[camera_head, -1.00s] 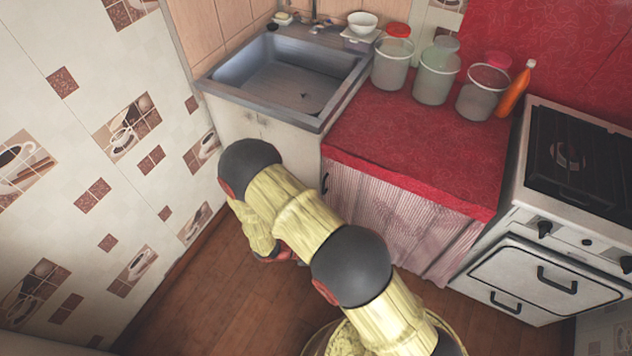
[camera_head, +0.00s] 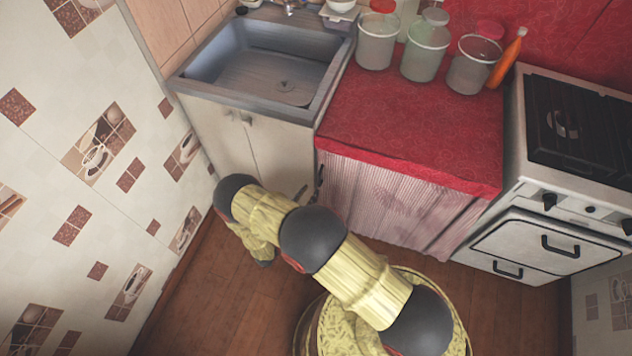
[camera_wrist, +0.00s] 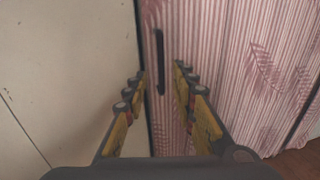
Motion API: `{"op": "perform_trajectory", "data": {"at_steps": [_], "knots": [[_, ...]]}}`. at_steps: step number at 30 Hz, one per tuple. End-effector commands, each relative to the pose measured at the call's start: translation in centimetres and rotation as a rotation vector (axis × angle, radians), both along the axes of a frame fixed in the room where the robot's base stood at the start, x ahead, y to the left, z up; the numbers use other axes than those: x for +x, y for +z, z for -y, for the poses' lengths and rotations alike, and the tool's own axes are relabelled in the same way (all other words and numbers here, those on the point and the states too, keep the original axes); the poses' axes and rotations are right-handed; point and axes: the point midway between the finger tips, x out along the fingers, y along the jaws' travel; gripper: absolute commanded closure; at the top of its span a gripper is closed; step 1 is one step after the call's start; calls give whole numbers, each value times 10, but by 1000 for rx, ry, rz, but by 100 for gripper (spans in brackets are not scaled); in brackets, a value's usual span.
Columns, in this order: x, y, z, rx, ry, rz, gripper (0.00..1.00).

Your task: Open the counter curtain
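The counter curtain (camera_head: 395,205) is pink and white striped with a leaf pattern. It hangs closed under the red counter, and it fills the right of the wrist view (camera_wrist: 235,75). A dark upright handle (camera_wrist: 160,62) is at the curtain's left edge; it also shows in the head view (camera_head: 319,181). My gripper (camera_wrist: 160,73) is open, its two fingers spread to either side of the handle's line. The handle appears ahead of the fingertips, and I see no contact. In the head view my arm mostly hides the gripper.
A pale sink cabinet (camera_head: 222,135) adjoins the curtain on the left, under a metal sink (camera_head: 265,80). A white stove (camera_head: 540,250) stands on the right. Jars and an orange bottle (camera_head: 508,60) stand on the red counter (camera_head: 410,125). The tiled wall (camera_head: 60,200) is at left.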

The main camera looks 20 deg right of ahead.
Motion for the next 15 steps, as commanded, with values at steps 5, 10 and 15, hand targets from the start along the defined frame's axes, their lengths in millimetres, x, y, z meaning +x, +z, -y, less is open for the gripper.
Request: {"op": "perform_trajectory", "data": {"at_steps": [5, 10, 15], "knots": [[19, -2, 23, 0, -6, -1, 73], [34, -2, 39, 0, -4, -1, 73], [40, -1, 46, 0, -3, -3, 73]]}}
